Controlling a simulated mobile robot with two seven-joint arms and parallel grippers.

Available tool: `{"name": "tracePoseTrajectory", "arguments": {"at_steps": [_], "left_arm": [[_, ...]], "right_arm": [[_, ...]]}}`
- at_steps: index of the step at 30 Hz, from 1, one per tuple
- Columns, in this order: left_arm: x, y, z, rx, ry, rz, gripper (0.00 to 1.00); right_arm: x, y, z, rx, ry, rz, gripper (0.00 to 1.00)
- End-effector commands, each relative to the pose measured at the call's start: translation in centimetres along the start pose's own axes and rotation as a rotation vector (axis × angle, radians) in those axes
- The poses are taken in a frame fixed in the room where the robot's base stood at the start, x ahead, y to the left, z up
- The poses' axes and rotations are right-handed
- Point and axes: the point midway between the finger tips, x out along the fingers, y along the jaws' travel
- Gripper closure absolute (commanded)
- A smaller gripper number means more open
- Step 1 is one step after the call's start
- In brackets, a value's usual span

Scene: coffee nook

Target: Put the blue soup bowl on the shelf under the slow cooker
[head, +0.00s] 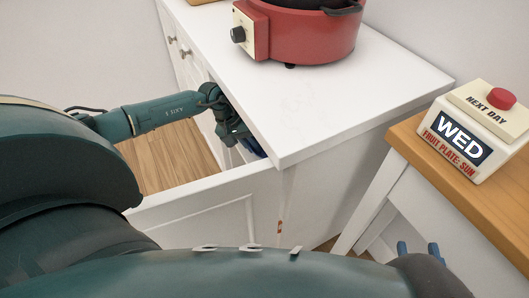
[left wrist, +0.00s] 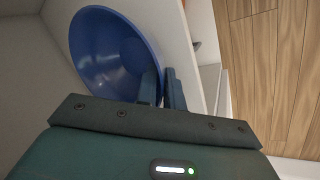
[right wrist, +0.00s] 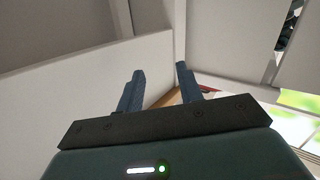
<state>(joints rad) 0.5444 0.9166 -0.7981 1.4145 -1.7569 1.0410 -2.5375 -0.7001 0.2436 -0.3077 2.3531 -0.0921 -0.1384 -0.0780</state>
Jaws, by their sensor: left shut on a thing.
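The red slow cooker (head: 310,38) stands on the white cabinet top (head: 290,105). My left gripper (head: 240,140) reaches into the cabinet's open front below that top. It is shut on the rim of the blue soup bowl (left wrist: 105,55). In the head view only a small piece of the bowl (head: 253,147) shows beneath the top's edge. In the left wrist view the bowl is tilted beside a pale panel, with its inside visible and empty. The shelf surface under the bowl is hidden. My right gripper (head: 418,249) is open and empty at the lower right; its fingers also show in the right wrist view (right wrist: 160,88).
An open white cabinet door (head: 210,222) stands in front of my left forearm. At the right, a wood-topped table (head: 415,150) carries a sign block (head: 470,135) with a red button. Bare wooden floor (head: 160,160) lies left of the cabinet.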

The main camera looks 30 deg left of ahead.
Motion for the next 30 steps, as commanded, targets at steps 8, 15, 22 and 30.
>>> {"name": "tracePoseTrajectory", "arguments": {"at_steps": [8,15,22,30], "left_arm": [[1.2,2.5,-0.4,-0.001,0.002,0.001,1.0],[4.0,1.9,-0.2,-0.004,-0.001,0.0,1.0],[4.6,1.6,-0.3,-0.001,0.004,0.0,1.0],[5.0,1.3,-0.2,-0.001,0.001,-0.002,0.86]], "right_arm": [[0.0,-0.1,0.0,-0.003,0.007,-0.001,0.64],[0.2,-0.3,0.1,-0.02,0.061,-0.005,0.64],[0.2,-0.3,-0.2,-0.026,0.082,-0.005,0.64],[0.2,-0.5,-0.2,-0.035,0.111,-0.008,0.64]]}}
